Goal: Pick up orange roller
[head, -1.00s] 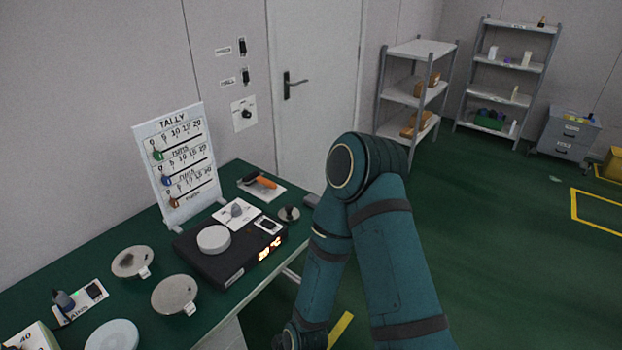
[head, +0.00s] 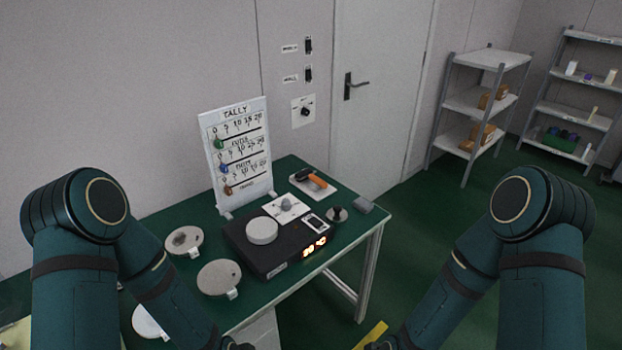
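The orange roller (head: 317,181) has an orange handle and a dark end. It lies on a small white pad (head: 327,191) at the back right of the green table (head: 290,167), in the head view. Both my arms come in from the sides and bend down to the bottom edge, well in front of the roller. Neither gripper shows; both are cut off below the picture. Nothing covers the roller.
A black device (head: 252,243) with a white disc and lit digits stands nearer than the roller. A dark knob on a round base (head: 337,214) and a grey block (head: 364,206) sit near it. The tally board (head: 236,155) stands to the left. Round plates (head: 219,279) lie in front.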

